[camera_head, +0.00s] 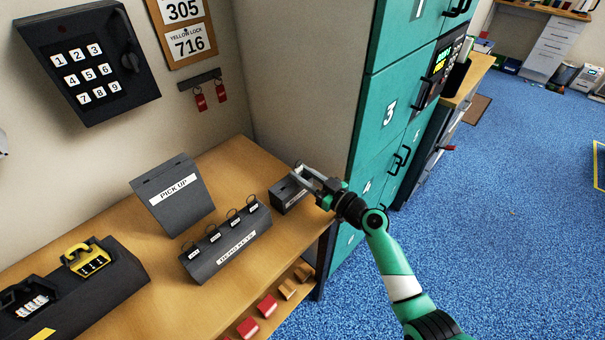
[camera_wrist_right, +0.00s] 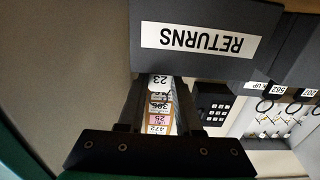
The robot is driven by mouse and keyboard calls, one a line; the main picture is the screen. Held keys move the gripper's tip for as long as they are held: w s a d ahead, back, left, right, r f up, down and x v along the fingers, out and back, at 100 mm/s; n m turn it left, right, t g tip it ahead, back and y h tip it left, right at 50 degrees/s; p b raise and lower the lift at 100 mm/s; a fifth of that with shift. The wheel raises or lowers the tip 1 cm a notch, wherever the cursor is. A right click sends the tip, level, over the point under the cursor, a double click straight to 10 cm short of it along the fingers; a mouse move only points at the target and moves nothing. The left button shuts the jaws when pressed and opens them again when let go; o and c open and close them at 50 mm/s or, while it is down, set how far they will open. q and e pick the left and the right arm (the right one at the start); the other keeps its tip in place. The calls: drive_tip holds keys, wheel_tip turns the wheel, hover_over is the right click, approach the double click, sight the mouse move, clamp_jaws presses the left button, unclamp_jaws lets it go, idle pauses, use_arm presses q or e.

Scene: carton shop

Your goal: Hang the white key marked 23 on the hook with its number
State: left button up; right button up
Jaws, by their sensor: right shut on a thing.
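My right gripper (camera_head: 309,183) is at the small dark returns box (camera_head: 285,197) on the wooden bench. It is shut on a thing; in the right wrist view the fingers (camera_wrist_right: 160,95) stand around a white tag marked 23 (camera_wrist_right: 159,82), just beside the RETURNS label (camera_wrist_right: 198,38). The rest of the key is hidden. A dark sloped key block (camera_head: 226,246) stands left of the box, with several ringed hooks and small labels, too small to read in the head view. My left gripper is out of view.
A pick-up stand (camera_head: 175,196) is behind the key block. Red tags (camera_head: 200,102) hang from a wall rail (camera_head: 199,80). Teal lockers (camera_head: 385,110) rise close to the right of my gripper. Padlocks sit on a dark holder (camera_head: 115,290) at left.

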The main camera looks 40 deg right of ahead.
drive_tip(key=shift+s+r+p, duration=0.2)
drive_tip(key=shift+r+p, duration=0.75)
drive_tip(key=shift+r, duration=0.5)
drive_tip(key=s+d+p, duration=0.1)
drive_tip(key=s, duration=0.7)
drive_tip(key=shift+s, duration=0.25)
idle(1.4)
